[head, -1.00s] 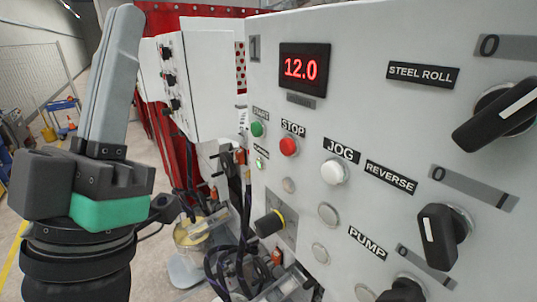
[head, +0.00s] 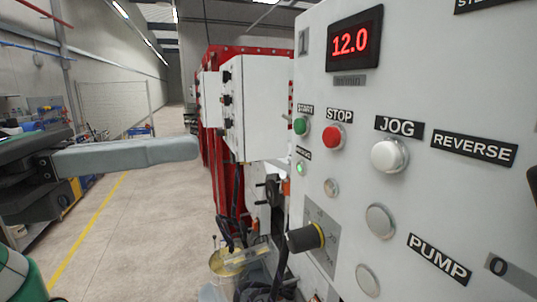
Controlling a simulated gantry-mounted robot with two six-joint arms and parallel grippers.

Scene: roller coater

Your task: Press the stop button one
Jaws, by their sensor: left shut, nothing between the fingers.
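The red stop button (head: 332,137) is on the light grey control panel (head: 440,80), under a black STOP label. The green start button (head: 301,126) is to its left and the white jog button (head: 388,155) to its right. My left gripper (head: 190,149) comes in from the left, its grey fingers shut and pointing right. It is empty and shows well left of the panel, apart from the buttons. My right gripper is not in the picture.
A black knob with a yellow ring (head: 306,238) sticks out from the lower panel. A bucket (head: 226,264) is on the floor below. The open floor is clear at left centre.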

